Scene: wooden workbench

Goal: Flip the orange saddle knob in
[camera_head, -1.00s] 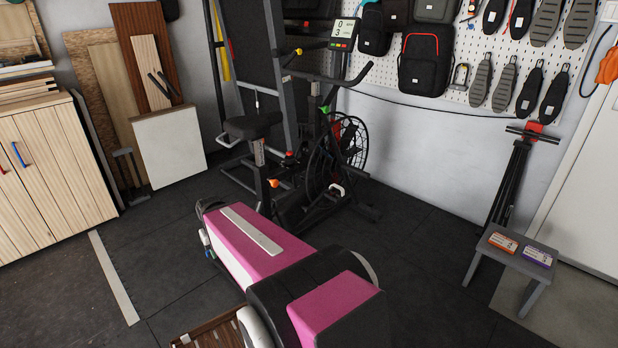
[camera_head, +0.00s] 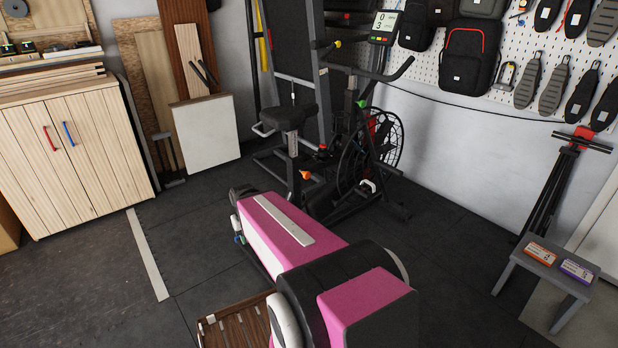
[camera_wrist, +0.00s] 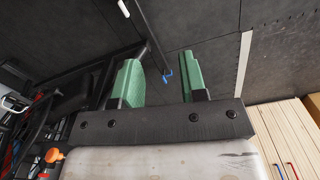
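The exercise bike's orange saddle knob (camera_head: 305,174) sits low on its frame, below the black saddle (camera_head: 288,117) and its post. In the wrist view, an orange knob (camera_wrist: 54,155) shows at the lower left, beside the bike's dark parts. My gripper (camera_wrist: 162,75) has two green fingers spread apart with nothing between them. It is apart from the knob, which lies off to the left of the fingers in that view. In the head view my pink and black arm reaches toward the bike, and its fingers are mostly hidden.
A wooden cabinet (camera_head: 75,150) stands at left, and a white panel (camera_head: 205,134) leans on the wall. A grey stool (camera_head: 548,274) with two small boxes is at right. A slatted wooden piece (camera_head: 235,322) lies beside my arm. Dark floor is free around the bike.

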